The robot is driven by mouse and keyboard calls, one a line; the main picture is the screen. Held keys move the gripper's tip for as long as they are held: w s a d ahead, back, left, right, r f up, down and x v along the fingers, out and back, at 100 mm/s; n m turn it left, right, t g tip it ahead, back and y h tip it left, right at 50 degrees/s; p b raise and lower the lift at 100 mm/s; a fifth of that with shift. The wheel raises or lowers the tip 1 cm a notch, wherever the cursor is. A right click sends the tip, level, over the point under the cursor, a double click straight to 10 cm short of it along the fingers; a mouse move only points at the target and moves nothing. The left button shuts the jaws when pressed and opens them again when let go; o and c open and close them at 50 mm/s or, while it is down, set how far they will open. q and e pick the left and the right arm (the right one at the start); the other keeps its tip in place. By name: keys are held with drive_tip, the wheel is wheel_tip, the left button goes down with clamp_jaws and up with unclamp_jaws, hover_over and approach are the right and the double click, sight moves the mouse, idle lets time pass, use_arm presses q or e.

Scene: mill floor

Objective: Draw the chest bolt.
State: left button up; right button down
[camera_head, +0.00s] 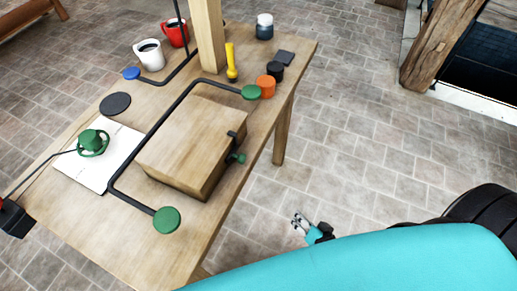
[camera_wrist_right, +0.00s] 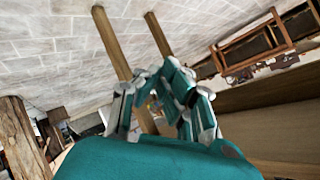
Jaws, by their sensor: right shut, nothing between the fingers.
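The chest (camera_head: 190,150) is a closed wooden box on the table. On its right side, facing me, is the bolt (camera_head: 237,158), with a green knob and a dark bracket above it. My right gripper (camera_head: 308,228) is low and to the right of the table's edge, over the floor, apart from the chest and bolt. In the right wrist view the right gripper (camera_wrist_right: 155,75) has its fingers drawn together, with nothing held. The bolt cannot be made out in that view. My left gripper is not in view.
The wooden table (camera_head: 120,235) carries a black bent rod with green round ends (camera_head: 166,220) around the chest. Behind are a white mug (camera_head: 149,54), red mug (camera_head: 174,33), yellow tool (camera_head: 231,62), orange piece (camera_head: 266,86) and wooden post (camera_head: 208,35).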

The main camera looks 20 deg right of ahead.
sight(239, 157)
drive_tip(key=w+a+r+m+t+y, duration=0.1)
drive_tip(key=r+m+t, duration=0.1)
drive_tip(key=r, duration=0.7)
drive_tip(key=w+a+r+m+t+y+p, duration=0.1)
drive_tip(key=r+m+t, duration=0.1)
drive_tip(key=r, duration=0.7)
drive_tip(key=w+a+r+m+t+y, duration=0.1)
drive_tip(key=r+m+t, duration=0.1)
drive_tip(key=r, duration=0.8)
drive_tip(key=shift+w+a, duration=0.3)
drive_tip(key=shift+a, duration=0.1)
drive_tip(key=shift+r, duration=0.1)
drive_tip(key=w+a+p, duration=0.1)
drive_tip(key=w, duration=0.1)
drive_tip(key=w+a+p, duration=0.1)
drive_tip(key=w+a, duration=0.1)
drive_tip(key=w, duration=0.1)
drive_tip(key=w+a, duration=0.2)
drive_tip(key=shift+w+a+p, duration=0.2)
drive_tip(key=shift+w+p, duration=0.2)
drive_tip(key=shift+s+a, duration=0.2)
drive_tip(key=shift+a, duration=0.1)
